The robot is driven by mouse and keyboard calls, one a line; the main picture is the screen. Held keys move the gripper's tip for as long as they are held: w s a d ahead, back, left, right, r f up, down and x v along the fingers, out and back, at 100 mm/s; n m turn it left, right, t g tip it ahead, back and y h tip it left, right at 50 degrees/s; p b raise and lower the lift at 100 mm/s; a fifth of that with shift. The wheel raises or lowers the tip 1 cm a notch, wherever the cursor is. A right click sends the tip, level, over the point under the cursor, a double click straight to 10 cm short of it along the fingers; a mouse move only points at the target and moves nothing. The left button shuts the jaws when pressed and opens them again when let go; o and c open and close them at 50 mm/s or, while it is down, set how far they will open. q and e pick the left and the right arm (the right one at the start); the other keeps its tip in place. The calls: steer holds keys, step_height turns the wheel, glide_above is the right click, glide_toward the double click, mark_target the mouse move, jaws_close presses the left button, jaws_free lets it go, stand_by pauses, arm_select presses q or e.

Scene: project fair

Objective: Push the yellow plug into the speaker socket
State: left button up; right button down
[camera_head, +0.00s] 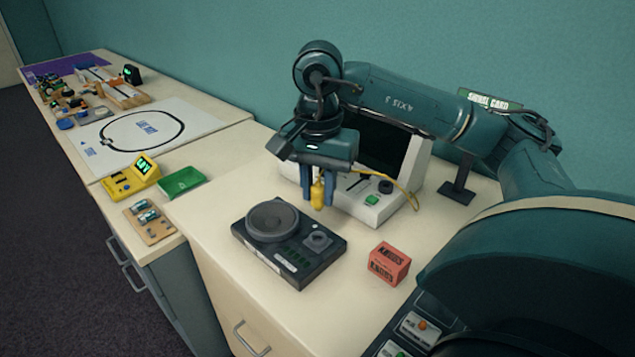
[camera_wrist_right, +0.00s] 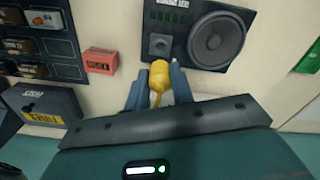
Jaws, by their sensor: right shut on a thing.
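The yellow plug (camera_head: 317,194) is held between the fingers of my right gripper (camera_head: 317,190), above and behind the speaker unit. It hangs upright with its cable running off to the right. The plug (camera_wrist_right: 159,78) also shows between the blue fingers of the right gripper (camera_wrist_right: 158,90) in the right wrist view. The black speaker unit (camera_head: 300,275) lies on the table with a round speaker (camera_head: 272,220) at its left. The speaker socket (camera_head: 318,240) is a small square block at its right. The plug is apart from the socket. My left gripper is not in view.
A red box (camera_head: 388,263) stands right of the speaker unit. A white console with a dark screen (camera_head: 375,205) stands behind the gripper. A green tray (camera_head: 181,182) and a yellow meter (camera_head: 132,178) are on the left.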

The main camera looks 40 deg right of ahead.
mark_target(318, 210)
step_height(318, 210, down, 5)
steer(key=b, duration=0.3)
steer(key=shift+r, duration=0.2)
steer(key=shift+f+b, duration=0.65)
steer(key=shift+f, duration=0.05)
arm_select(q)
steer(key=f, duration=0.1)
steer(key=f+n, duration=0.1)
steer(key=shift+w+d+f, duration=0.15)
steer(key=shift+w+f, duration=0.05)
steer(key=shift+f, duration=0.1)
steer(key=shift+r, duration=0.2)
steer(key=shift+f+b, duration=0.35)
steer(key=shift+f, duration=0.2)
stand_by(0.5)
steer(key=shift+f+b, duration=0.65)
steer(key=shift+b, duration=0.15)
arm_select(e)
steer(key=shift+f, duration=0.9)
steer(key=c, duration=1.1)
jaws_free()
steer(key=shift+o, duration=0.4)
